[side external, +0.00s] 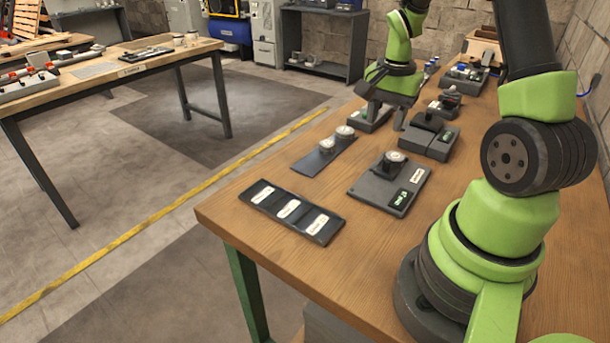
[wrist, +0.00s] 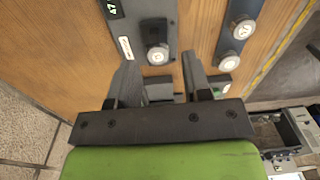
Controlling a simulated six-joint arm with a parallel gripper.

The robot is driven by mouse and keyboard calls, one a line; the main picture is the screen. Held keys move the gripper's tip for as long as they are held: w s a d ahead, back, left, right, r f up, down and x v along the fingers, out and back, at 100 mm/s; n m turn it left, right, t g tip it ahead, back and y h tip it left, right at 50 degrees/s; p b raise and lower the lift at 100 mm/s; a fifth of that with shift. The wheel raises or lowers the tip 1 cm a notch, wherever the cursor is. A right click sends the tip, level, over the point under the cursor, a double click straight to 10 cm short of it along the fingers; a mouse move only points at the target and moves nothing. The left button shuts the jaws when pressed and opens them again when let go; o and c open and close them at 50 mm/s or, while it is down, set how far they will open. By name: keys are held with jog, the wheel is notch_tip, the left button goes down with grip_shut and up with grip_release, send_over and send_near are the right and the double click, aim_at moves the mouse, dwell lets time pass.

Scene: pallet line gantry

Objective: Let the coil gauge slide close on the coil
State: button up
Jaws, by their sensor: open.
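A grey plate fixture (side external: 370,192) stands on the wooden bench, with a pale-topped round piece (side external: 395,157) on a dark block, a green display and a white label. It also shows in the wrist view, where the round piece (wrist: 157,54) lies beyond my fingertips. A second grey unit (side external: 425,143) has a dark block and a green display. The pictures do not settle which unit is the coil gauge. My gripper (side external: 385,118) is low beside this second unit. Its fingers (wrist: 160,62) are apart, with grey surface visible between them. Contact with a slide is hidden.
A dark strip (side external: 310,166) holds two round pale-topped pieces left of the plate. A dark three-label tray (side external: 264,207) lies near the bench's front edge. A small unit with a green light (side external: 369,124) stands beside my gripper. Bare wood lies between fixtures.

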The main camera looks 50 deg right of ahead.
jog(key=a+r+n+t, duration=0.3)
jog(key=a+r+n, duration=0.3)
jog(key=a+r, duration=0.6)
jog(key=s+a+r+n+t+y, duration=0.2)
jog(key=s+a+r+n+t, duration=0.2)
jog(key=s+a+n, duration=0.5)
jog(key=m+g+h, duration=0.2)
jog(key=m+g, duration=0.5)
jog(key=m, duration=0.9)
send_over(388, 161)
notch_tip(388, 161, down, 18)
notch_tip(388, 161, down, 10)
jog(key=shift+f, duration=0.1)
